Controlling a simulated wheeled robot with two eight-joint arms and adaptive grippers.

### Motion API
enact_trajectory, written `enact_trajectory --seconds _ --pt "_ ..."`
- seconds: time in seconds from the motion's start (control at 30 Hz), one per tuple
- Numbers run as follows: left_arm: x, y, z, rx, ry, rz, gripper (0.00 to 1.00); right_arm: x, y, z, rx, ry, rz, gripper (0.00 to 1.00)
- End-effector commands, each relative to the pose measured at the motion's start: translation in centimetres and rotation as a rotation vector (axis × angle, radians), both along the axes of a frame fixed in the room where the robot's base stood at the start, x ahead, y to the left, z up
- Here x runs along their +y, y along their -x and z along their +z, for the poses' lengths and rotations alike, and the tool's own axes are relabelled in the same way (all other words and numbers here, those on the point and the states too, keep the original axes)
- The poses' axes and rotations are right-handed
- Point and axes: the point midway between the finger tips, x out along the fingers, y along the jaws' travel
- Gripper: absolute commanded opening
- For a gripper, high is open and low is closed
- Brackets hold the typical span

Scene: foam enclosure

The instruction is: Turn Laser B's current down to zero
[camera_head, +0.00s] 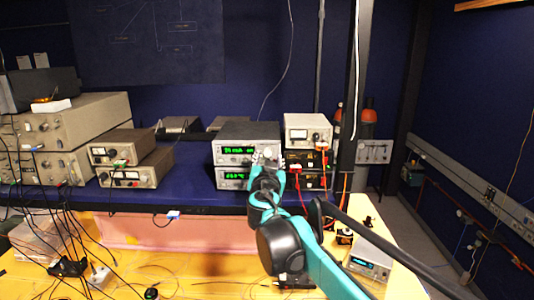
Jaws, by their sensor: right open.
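Two stacked grey instruments with lit green displays stand on the blue shelf, an upper one (236,133) and a lower one (229,184). Their labels are too small to read, so I cannot tell which is Laser B. My right gripper (267,155) is open, at the right part of these front panels. It hides the controls there, and I cannot tell whether it touches a knob. My left gripper is out of view.
Beside the stack on the right stand a pale meter unit (305,122) and dark units with red cables. More grey instruments (80,122) fill the shelf's left. A small display box (370,262) sits on the wooden table below. Loose black cables hang at the left.

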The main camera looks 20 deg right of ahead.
Motion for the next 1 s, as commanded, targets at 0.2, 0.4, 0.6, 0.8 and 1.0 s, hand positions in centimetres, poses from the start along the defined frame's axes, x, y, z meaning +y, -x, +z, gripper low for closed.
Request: enact_trajectory --seconds 0.2,0.4,0.6,0.8,1.0 --pt "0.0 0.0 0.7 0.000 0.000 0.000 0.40 -0.6 -2.1 0.1 0.001 0.000 0.000 0.42" --pt "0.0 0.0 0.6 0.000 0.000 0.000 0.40 -0.7 -2.3 0.0 0.001 0.000 0.000 0.42" --pt "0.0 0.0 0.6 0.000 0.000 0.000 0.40 -0.7 -2.3 0.0 0.001 0.000 0.000 0.13" --pt "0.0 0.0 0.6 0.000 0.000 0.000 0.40 -0.7 -2.3 0.0 0.001 0.000 0.001 0.00" --pt "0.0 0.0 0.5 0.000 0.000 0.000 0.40 -0.7 -2.3 -0.1 0.006 0.021 0.001 0.00"
